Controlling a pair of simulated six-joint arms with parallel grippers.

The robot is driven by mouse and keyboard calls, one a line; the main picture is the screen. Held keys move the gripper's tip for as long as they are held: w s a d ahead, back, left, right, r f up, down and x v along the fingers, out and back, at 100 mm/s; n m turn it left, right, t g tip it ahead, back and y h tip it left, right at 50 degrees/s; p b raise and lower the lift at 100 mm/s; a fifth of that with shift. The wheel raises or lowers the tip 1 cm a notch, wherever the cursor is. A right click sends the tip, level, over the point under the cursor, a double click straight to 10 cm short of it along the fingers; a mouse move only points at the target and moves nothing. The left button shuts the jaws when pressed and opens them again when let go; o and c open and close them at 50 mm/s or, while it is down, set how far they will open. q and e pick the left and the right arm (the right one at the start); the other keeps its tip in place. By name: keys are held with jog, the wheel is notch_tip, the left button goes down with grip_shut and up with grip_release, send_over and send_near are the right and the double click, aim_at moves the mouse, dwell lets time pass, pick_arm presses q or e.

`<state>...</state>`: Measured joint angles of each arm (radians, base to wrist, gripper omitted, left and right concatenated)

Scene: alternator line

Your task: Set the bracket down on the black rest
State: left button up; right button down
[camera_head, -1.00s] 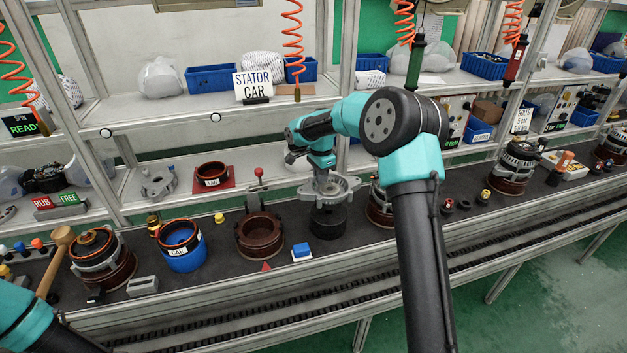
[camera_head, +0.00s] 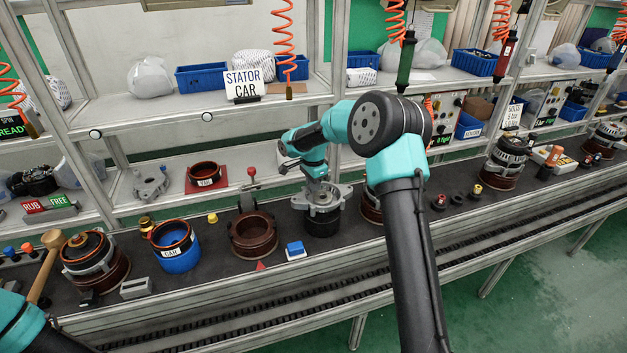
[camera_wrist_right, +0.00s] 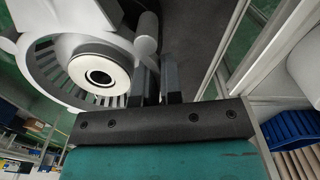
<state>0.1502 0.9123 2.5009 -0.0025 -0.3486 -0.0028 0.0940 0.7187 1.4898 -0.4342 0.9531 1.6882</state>
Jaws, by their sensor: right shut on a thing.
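The bracket (camera_head: 323,197) is a grey metal alternator housing with ears at its sides. It is right above the black rest (camera_head: 322,224), a round black block on the dark bench. I cannot tell if the two touch. My right gripper (camera_head: 316,181) comes down on the bracket from above and is shut on it. In the right wrist view the bracket (camera_wrist_right: 92,70) shows its slotted face and round central hub, beside the narrow fingers (camera_wrist_right: 162,75). Its underside is hidden. Of my left arm only a link shows at the lower left; its gripper is out of view.
A brown ring housing (camera_head: 254,236) on a stand with a red-knobbed lever and a blue button (camera_head: 295,249) are just left of the rest. A brown stator (camera_head: 370,207) is close on its right, partly behind my arm. A shelf post stands behind.

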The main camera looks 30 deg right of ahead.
jog(key=shift+f, duration=0.65)
jog(key=shift+f, duration=0.95)
dwell(1.3)
jog(key=c, duration=1.2)
grip_release()
jog(key=shift+f, duration=0.1)
notch_tip(320, 180, up, 18)
jog(key=shift+f, duration=0.25)
